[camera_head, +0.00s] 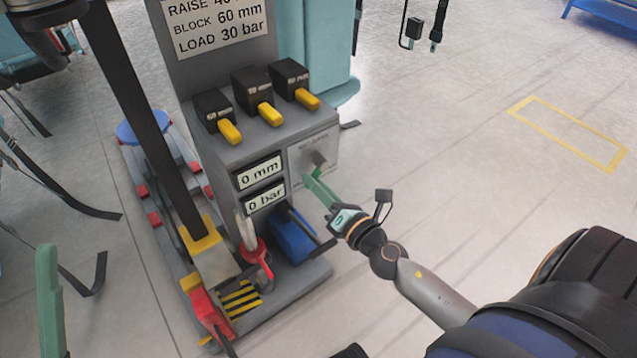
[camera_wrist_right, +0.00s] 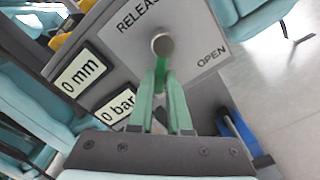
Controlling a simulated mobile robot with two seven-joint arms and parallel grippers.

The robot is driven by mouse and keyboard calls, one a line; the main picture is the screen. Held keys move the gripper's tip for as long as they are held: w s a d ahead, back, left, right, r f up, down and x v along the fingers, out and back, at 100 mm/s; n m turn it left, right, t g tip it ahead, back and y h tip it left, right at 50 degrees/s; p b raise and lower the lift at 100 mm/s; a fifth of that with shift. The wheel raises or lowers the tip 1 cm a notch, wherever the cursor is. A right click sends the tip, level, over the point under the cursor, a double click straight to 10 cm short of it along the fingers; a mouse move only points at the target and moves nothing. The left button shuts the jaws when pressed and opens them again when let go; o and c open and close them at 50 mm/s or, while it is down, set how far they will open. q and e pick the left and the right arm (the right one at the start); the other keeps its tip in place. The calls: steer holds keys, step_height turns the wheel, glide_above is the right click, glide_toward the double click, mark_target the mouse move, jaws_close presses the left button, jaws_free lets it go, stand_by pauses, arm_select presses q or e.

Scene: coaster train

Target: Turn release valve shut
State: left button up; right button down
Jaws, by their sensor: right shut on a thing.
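The release valve has a round grey hub (camera_wrist_right: 162,45) on a light grey plate; in the head view the valve (camera_head: 318,159) is on the right part of the console front. The plate's lettering reads RELEASE and, to the right, OPEN in the wrist view. My right gripper (camera_wrist_right: 160,83) is shut on the valve's green lever, just below the hub; the fingers hide most of the lever. In the head view the right gripper (camera_head: 317,187) reaches the plate from the lower right. A green finger of my left gripper (camera_head: 49,300) shows at the lower left, away from the console.
Two displays, 0 mm (camera_head: 259,173) and 0 bar (camera_head: 265,196), sit left of the valve. Several yellow-handled levers (camera_head: 266,113) are above. A blue box (camera_head: 292,238) and a red-and-white part (camera_head: 255,252) are below. Open floor (camera_head: 450,200) lies to the right.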

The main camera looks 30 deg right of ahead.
arm_select(q)
steer(key=shift+r, duration=0.1)
arm_select(e)
steer(key=shift+a+r+m, duration=0.1)
steer(key=shift+m, duration=0.3)
steer(key=c, duration=0.9)
jaws_free()
steer(key=shift+o, duration=0.2)
arm_select(q)
step_height(320, 180, down, 7)
steer(key=b, duration=0.6)
steer(key=shift+w+d+g, duration=0.15)
steer(key=shift+d+g, duration=0.15)
steer(key=shift+d, duration=0.1)
arm_select(e)
steer(key=s+d, duration=0.1)
steer(key=s, duration=1.1)
steer(key=shift+s, duration=0.25)
arm_select(q)
steer(key=shift+f, duration=0.2)
